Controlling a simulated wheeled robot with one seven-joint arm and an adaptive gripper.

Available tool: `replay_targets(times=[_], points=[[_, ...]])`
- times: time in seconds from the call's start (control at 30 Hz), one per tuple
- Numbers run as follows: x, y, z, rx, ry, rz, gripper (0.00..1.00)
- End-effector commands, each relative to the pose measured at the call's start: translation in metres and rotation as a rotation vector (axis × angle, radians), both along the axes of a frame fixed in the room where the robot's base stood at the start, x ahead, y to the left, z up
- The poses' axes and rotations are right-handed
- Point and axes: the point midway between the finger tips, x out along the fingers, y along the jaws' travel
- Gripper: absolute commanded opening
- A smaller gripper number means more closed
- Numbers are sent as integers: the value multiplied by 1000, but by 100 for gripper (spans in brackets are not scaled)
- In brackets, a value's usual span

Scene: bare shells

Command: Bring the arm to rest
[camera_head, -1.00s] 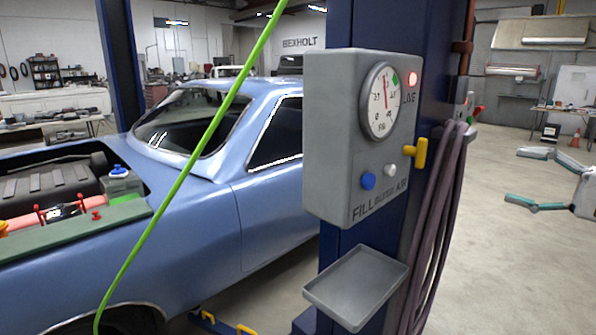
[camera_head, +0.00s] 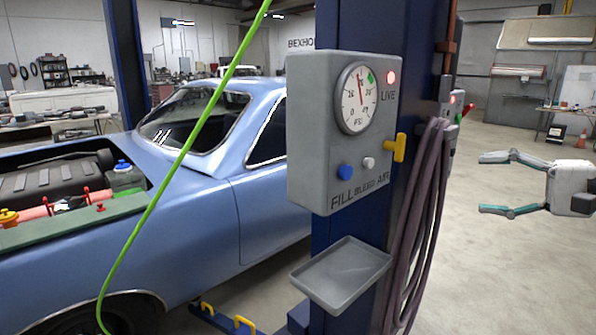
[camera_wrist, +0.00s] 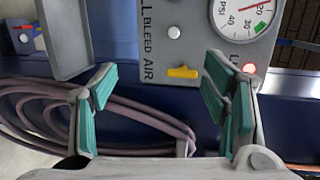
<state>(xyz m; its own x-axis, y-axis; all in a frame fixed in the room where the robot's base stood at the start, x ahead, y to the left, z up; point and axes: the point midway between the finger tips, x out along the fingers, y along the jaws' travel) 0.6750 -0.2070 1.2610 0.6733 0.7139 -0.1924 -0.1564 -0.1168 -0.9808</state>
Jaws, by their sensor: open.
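My gripper (camera_head: 482,184) is at the right of the head view, with its two teal-padded fingers spread apart and pointing left toward the blue post. Nothing is between the fingers. In the wrist view my gripper (camera_wrist: 160,105) also shows open and empty. Beyond it are the yellow lever (camera_wrist: 183,72) and the hose. The gripper stands clear of the grey air box (camera_head: 310,130) and touches nothing that I can see.
The blue post (camera_head: 400,80) carries the box, a grey tray (camera_head: 340,275) and a hanging purple hose (camera_head: 412,230). A green hose (camera_head: 170,185) hangs in front of the blue car (camera_head: 220,215). Open floor (camera_head: 500,280) lies around the gripper at right.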

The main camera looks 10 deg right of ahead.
Motion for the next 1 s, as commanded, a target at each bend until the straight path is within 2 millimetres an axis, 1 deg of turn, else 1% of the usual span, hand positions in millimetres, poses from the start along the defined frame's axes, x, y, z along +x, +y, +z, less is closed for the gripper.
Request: replay_targets(times=[0.03,0.17,0.27,0.3,0.37,0.4,0.47,0.5,0.53,0.63,0.7,0.8,0.9,1.0], points=[[-1,16,0,-23,25,27,68],[-9,58,-6,-93,109,100,68],[-21,96,-14,-175,184,164,68],[-28,113,-18,-217,217,194,68],[-43,139,-25,-297,269,241,68],[-55,155,-30,-356,302,271,68],[-74,176,-39,-452,345,310,68],[-87,187,-45,-518,367,334,68],[-96,194,-49,-569,381,347,68],[-128,210,-62,-743,406,387,68],[-148,216,-69,-866,404,402,68],[-172,217,-78,-1039,372,412,68],[-189,214,-84,-1190,313,407,68],[-199,209,-86,-1304,250,395,68]])
